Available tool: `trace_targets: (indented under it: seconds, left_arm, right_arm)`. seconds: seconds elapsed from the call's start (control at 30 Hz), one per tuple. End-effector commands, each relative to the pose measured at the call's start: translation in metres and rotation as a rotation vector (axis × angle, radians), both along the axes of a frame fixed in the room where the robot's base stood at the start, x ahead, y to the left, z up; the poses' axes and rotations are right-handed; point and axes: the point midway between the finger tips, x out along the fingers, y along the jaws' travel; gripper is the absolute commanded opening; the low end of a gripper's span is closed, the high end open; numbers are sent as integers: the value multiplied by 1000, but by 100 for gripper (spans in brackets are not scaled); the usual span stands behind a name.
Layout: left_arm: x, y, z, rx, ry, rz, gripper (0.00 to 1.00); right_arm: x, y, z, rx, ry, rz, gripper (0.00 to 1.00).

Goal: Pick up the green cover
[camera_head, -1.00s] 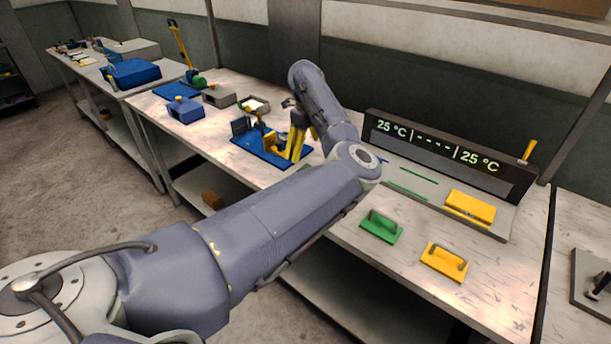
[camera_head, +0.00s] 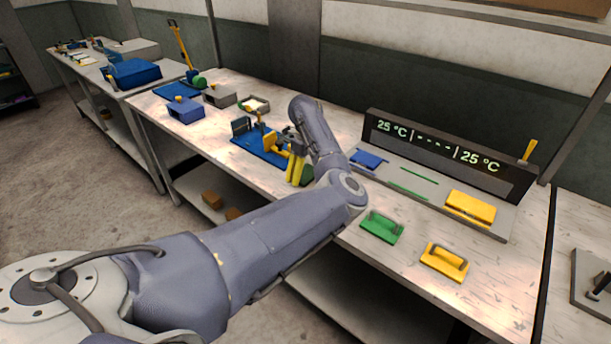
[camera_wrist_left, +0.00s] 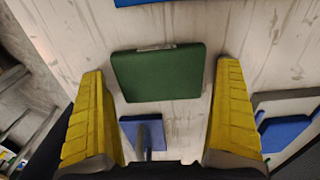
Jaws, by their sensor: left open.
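A flat green block (camera_wrist_left: 157,73), perhaps the green cover, lies on the table between my left fingers in the left wrist view. In the head view only part of it (camera_head: 307,176) shows beside my arm. A second green piece (camera_head: 382,228), a plate with a handle, lies farther right near the front edge. My left gripper (camera_head: 296,170) has yellow fingers, is open and empty, and points down just right of the blue fixture. Its fingers (camera_wrist_left: 161,70) stand on either side of the block, apart from it. My right gripper is not in view.
A yellow handled plate (camera_head: 445,261) lies right of the green one. The blue fixture (camera_head: 262,150) stands left of the gripper. Behind are a grey panel with a temperature display (camera_head: 440,150), a blue piece (camera_head: 368,160) and a yellow block (camera_head: 470,206).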

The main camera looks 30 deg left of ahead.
Motion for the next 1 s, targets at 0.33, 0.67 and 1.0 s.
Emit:
trace_targets:
  seconds: [0.33,0.67,1.0]
  left_arm:
    - [0,0,-4,1,-1,0,99]
    - [0,0,-3,1,-1,0,60]
    - [0,0,-2,1,-1,0,55]
  right_arm:
    - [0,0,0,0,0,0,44]
    - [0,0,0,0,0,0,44]
    - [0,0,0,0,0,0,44]
